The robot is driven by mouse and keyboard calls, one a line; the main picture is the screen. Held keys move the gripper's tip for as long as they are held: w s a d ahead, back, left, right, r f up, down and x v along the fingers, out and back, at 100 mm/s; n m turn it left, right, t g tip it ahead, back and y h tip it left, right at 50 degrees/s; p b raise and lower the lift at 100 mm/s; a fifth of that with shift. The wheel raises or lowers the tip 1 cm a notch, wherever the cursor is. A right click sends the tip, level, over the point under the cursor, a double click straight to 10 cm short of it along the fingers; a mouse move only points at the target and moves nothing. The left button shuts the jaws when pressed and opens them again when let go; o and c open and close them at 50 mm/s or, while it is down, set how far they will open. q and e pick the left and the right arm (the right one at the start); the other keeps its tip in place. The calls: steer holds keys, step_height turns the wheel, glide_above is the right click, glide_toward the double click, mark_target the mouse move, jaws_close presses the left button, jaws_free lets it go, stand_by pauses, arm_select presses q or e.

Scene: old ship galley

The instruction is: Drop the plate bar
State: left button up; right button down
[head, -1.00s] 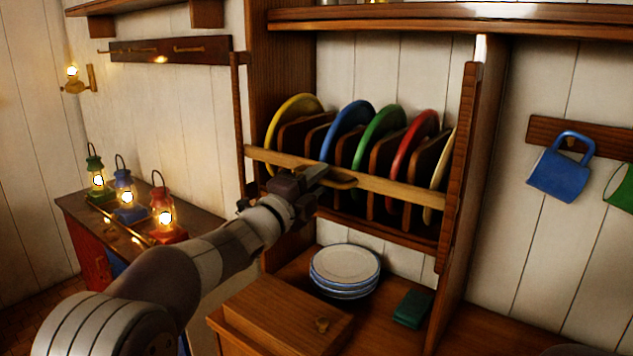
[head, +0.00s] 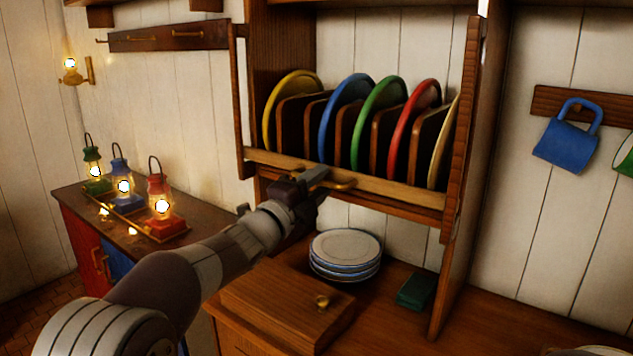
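The plate bar (head: 397,192) is a pale wooden rail lying low across the front of the plate rack (head: 463,130), at the feet of the plates. The yellow (head: 273,103), blue (head: 337,112), green (head: 369,122) and red (head: 404,128) plates and a cream plate (head: 441,143) stand upright between dividers, their faces clear of the bar. My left gripper (head: 322,179) is at the bar's brass handle (head: 343,184), left of the middle. Its fingers overlap the handle; I cannot see clearly whether they are closed on it. My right gripper is not in view.
Stacked white plates (head: 345,252), a green block (head: 415,291) and a wooden box (head: 283,300) are on the counter below. Lit lanterns (head: 160,203) stand on a cabinet at left. A blue mug (head: 567,140) hangs at right.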

arm_select(q)
steer(key=shift+r, duration=0.1)
steer(key=shift+s+a, duration=0.1)
steer(key=b+v, duration=0.2)
steer(key=v, duration=1)
steer(key=shift+s+b, duration=0.15)
steer(key=shift+b, duration=0.2)
steer(key=shift+a, duration=0.15)
